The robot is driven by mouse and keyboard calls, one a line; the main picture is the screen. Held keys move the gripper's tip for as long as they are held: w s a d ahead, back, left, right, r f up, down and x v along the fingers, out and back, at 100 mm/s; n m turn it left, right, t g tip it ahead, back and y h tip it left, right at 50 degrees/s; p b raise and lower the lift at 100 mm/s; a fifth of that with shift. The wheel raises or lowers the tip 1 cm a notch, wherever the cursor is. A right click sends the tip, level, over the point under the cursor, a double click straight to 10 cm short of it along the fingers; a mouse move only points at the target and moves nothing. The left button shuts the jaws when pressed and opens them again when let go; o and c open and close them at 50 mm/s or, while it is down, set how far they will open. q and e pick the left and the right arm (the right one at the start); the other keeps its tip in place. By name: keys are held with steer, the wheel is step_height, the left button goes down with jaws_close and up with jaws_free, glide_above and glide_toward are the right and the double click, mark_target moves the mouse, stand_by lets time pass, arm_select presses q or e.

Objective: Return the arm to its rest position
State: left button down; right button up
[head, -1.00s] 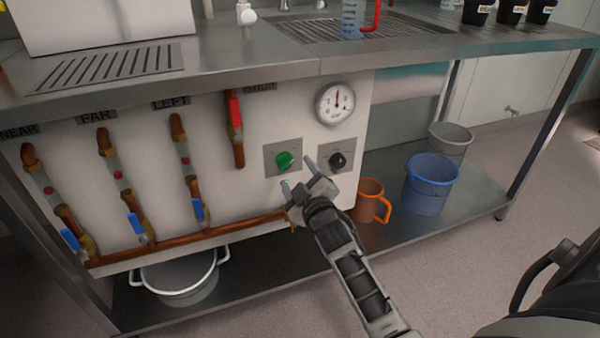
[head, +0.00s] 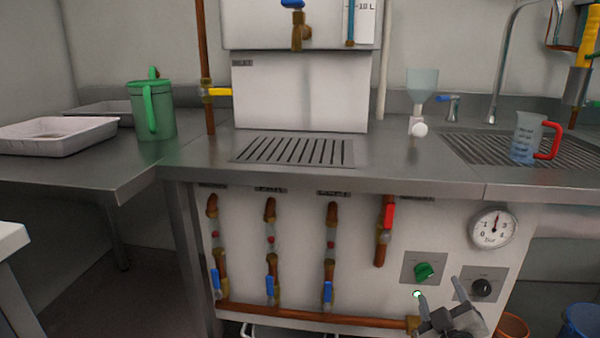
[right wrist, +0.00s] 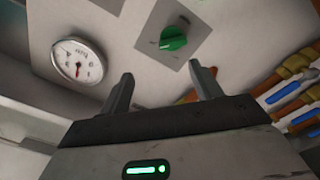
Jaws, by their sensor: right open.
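My right gripper (head: 437,292) is at the lower right of the head view, in front of the white valve panel (head: 370,275). Its two fingers are apart with nothing between them. In the right wrist view the open fingers (right wrist: 160,92) point toward the panel. The green knob (head: 424,271) lies just beyond the fingertips, and it also shows in the right wrist view (right wrist: 174,40). I see a gap between the fingers and the knob in the right wrist view. The black knob (head: 482,288) is right of the fingers. My left gripper is not in view.
A pressure gauge (head: 493,228) is on the panel, with a red-handled valve (head: 388,217) and several blue-handled valves to the left. On the counter (head: 400,170) stand a green jug (head: 152,110) and a red-handled measuring jug (head: 530,138). A blue bucket (head: 581,322) is low right.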

arm_select(q)
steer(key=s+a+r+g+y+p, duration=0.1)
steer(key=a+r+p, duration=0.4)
steer(key=p, duration=1.3)
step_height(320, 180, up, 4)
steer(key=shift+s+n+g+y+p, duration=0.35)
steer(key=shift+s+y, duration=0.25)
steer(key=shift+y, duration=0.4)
arm_select(e)
steer(key=s+a+r+m+g+y, duration=0.2)
steer(key=s+a+r+g+y, duration=0.1)
steer(key=s+a, duration=0.6)
steer(key=s+a+r+m+g+y, duration=0.2)
steer(key=s+a+r+g+y, duration=0.2)
steer(key=s+a, duration=0.5)
steer(key=s+r, duration=0.2)
steer(key=s, duration=0.4)
steer(key=shift+a+r, duration=0.15)
steer(key=shift+r, duration=0.1)
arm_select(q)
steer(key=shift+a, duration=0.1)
arm_select(e)
steer(key=shift+s, duration=0.1)
